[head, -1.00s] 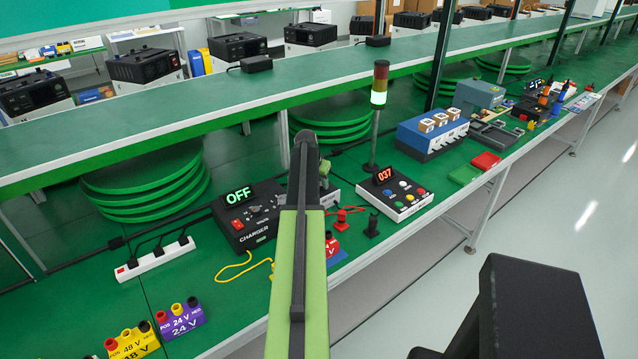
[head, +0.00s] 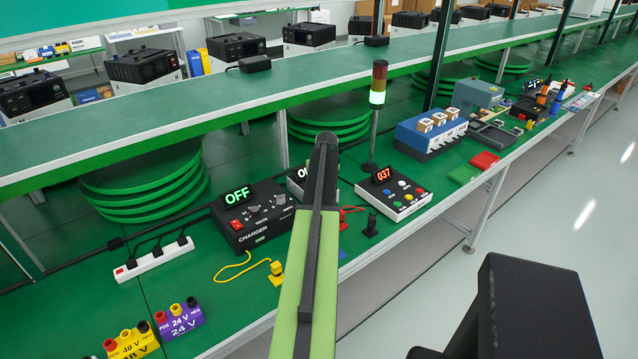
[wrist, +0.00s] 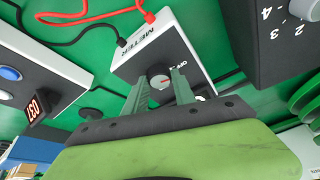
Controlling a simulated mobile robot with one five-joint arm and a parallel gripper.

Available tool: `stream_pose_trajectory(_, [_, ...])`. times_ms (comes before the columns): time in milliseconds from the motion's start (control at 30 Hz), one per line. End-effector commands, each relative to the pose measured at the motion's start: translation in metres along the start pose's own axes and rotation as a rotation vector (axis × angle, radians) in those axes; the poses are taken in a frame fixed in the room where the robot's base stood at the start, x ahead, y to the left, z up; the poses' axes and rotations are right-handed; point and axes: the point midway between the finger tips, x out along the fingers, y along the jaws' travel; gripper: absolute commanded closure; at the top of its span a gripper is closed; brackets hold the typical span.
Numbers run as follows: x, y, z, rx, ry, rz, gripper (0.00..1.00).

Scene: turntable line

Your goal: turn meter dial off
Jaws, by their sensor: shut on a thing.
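My gripper is hidden in that view.
A charger (head: 252,218) reading OFF stands left of my arm. A button box (head: 393,195) reading 037 stands to the right. Red and black leads (wrist: 85,14) run beside the meter. A power strip (head: 155,258) and yellow cable (head: 235,272) lie at left.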

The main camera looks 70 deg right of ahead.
Motion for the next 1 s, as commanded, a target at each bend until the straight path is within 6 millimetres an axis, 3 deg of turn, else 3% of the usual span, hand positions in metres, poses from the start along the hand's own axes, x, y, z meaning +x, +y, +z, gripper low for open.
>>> stream_pose_trajectory(600, [0.0002,-0.0015,-0.0013,-0.040,0.002,-0.018,1.00])
stream_pose_trajectory(633, [0.0002,-0.0015,-0.0013,-0.040,0.002,-0.018,0.66])
stream_pose_trajectory(700, [0.0002,-0.0013,-0.0011,-0.040,0.002,-0.018,0.56])
stream_pose_trajectory(800, [0.0002,-0.0010,-0.0009,-0.039,0.002,-0.017,0.47])
stream_pose_trajectory(1000, [0.0001,-0.0006,-0.0006,-0.039,0.001,-0.016,0.47])
